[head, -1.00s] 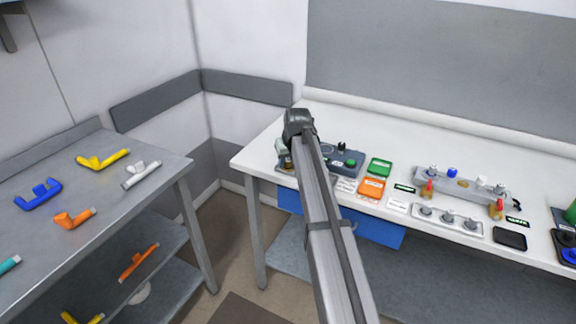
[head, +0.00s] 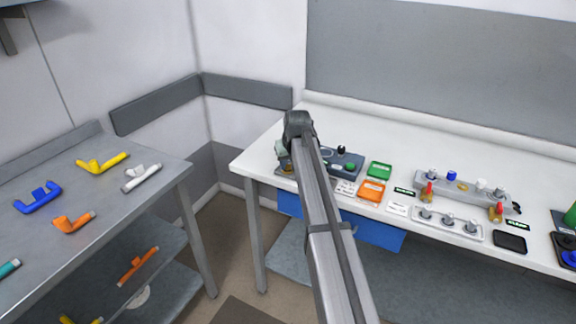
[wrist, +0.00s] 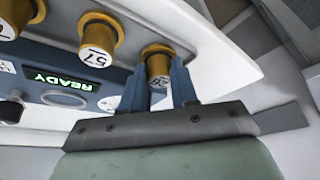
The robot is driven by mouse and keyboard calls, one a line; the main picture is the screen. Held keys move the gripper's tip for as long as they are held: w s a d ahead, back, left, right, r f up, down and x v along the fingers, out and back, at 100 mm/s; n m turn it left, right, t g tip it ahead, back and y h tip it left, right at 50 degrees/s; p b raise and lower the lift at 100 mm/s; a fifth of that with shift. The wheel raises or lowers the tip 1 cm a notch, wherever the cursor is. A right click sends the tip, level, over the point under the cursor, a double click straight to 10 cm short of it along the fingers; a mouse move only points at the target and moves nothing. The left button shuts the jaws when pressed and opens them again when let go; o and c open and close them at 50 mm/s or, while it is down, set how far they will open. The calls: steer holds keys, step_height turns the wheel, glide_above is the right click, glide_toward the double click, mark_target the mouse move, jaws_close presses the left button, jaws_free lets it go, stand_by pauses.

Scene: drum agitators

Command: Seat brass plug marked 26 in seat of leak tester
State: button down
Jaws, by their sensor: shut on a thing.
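The brass plug marked 26 (wrist: 158,64) is between the two fingers of my gripper (wrist: 159,84) in the wrist view. The fingers are shut on it, one on each side. The leak tester (head: 344,163) is a blue-grey box on the white bench. In the wrist view its panel (wrist: 28,58) has a lit READY display and a grey ring (wrist: 65,99). In the head view my arm hides the gripper's fingers and the plug.
A brass plug marked 57 (wrist: 98,40) stands close left of the held plug, with another brass plug (wrist: 14,18) farther left. Green (head: 379,169) and orange (head: 372,190) trays lie right of the tester. A grey manifold (head: 462,187) stands farther right.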

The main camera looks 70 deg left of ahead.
mark_target(289, 163)
step_height(289, 163, up, 9)
steer(key=shift+w+f, duration=0.1)
steer(key=w+a+n+g, duration=0.2)
steer(key=w+n, duration=0.4)
steer(key=w, duration=0.9)
steer(key=shift+a, duration=0.55)
steer(key=shift+w, duration=0.1)
steer(key=shift+f, duration=2.75)
steer(key=shift+f, duration=0.45)
